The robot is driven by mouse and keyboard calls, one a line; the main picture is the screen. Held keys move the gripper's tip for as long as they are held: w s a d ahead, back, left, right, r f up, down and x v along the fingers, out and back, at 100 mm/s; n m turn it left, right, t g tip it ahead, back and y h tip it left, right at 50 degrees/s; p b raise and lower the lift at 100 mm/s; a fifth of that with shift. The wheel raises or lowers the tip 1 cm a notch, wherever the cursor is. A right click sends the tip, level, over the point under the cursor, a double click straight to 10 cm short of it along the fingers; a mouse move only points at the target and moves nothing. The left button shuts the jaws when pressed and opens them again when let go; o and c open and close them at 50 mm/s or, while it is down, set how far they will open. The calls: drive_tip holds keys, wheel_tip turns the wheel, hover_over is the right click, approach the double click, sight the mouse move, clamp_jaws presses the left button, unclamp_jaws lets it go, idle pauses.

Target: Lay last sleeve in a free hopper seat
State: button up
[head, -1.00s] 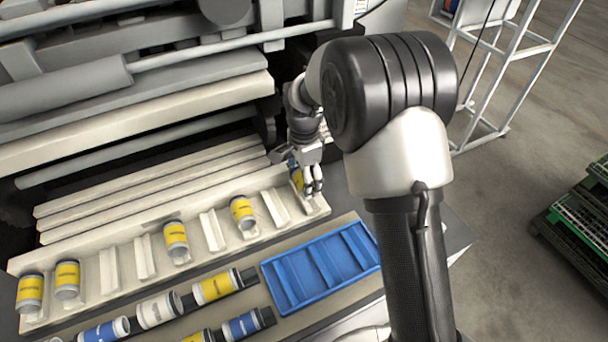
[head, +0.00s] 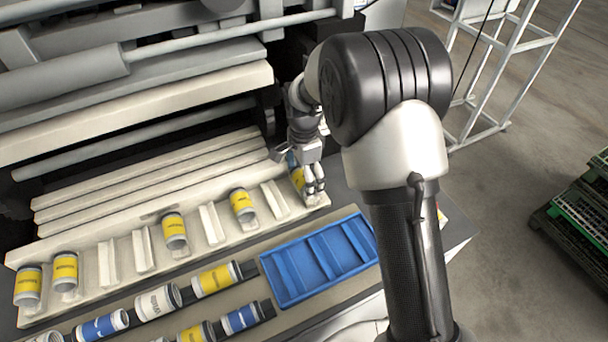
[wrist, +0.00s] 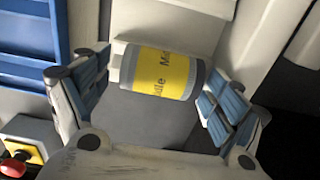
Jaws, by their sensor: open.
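A grey sleeve with a yellow label (head: 297,177) lies in the rightmost seat of the pale hopper rail (head: 190,262), partly hidden by my gripper (head: 315,183). In the wrist view this sleeve (wrist: 161,72) lies beyond and between my fingertips. My gripper (wrist: 152,98) is open, with a finger off each end of the sleeve. Other yellow-labelled sleeves sit in the hopper (head: 242,205), (head: 174,231), with two more at the left end (head: 65,271), (head: 28,286). Several hopper seats (head: 212,224), (head: 274,199), (head: 142,250) are empty.
An empty blue tray (head: 283,278) stands in front of the hopper's right part. Yellow, white and blue sleeves (head: 217,279) lie on dark rails at the front. A red button on a yellow box (wrist: 14,166) shows in the wrist view. Machine rollers and beams rise behind the hopper.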

drive_tip(key=shift+w+r, duration=0.1)
wheel_tip(320, 180, up, 18)
drive_tip(key=p, duration=0.6)
idle(0.5)
idle(0.6)
